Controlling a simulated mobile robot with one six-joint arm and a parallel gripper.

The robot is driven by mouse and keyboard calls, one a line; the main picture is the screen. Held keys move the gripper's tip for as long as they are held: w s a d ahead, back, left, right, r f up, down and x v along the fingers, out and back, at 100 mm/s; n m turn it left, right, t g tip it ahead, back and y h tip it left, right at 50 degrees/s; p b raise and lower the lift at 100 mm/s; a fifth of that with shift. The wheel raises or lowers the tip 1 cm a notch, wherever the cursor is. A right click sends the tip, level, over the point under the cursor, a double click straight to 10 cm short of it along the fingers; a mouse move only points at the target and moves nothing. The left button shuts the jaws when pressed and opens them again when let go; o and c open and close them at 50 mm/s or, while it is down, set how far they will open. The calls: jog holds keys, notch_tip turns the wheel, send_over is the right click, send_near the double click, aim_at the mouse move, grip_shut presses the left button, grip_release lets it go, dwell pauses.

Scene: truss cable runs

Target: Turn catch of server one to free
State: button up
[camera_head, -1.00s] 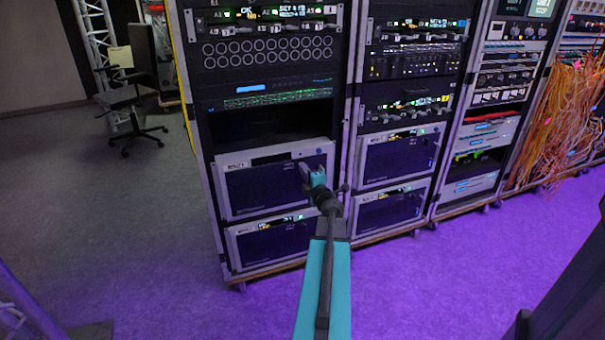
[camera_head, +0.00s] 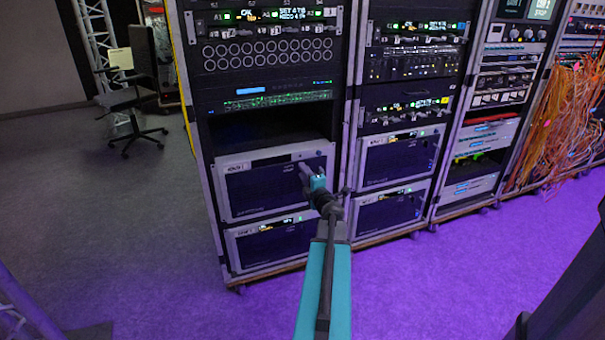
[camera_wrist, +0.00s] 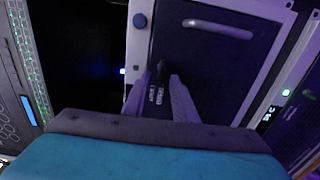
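Server one (camera_head: 265,190) is a grey-framed unit with a dark front, low in the left rack, with a small label at its upper left. My gripper (camera_head: 304,168) is at the right part of its front. In the wrist view my gripper's two fingers (camera_wrist: 161,78) stand apart close to the server front (camera_wrist: 210,65). A small dark piece, seemingly the catch (camera_wrist: 162,70), lies between the fingertips. Its exact turn and any contact with the fingers are hard to make out. A blue round knob (camera_wrist: 140,20) and a pale handle (camera_wrist: 218,28) sit beyond the fingertips.
Another similar unit (camera_head: 270,243) is just below, and two more are in the rack to the right (camera_head: 395,155). An empty dark bay (camera_head: 265,128) is above server one. Orange cables (camera_head: 560,120) hang far right. Open floor (camera_head: 120,220) lies at left.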

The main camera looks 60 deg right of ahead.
jog(key=p+v, duration=0.3)
jog(key=v, duration=0.7)
jog(key=shift+s+a+r, duration=0.15)
jog(key=shift+s+a, duration=0.1)
jog(key=shift+a, duration=0.05)
jog(key=p+v, duration=0.1)
jog(key=p, duration=0.3)
jog(key=shift+s+a+p, duration=0.2)
jog(key=shift+s+p, duration=0.05)
jog(key=shift+p, duration=0.1)
jog(key=shift+s+a+p, duration=0.2)
jog(key=shift+s+p, duration=0.05)
jog(key=shift+p, duration=0.4)
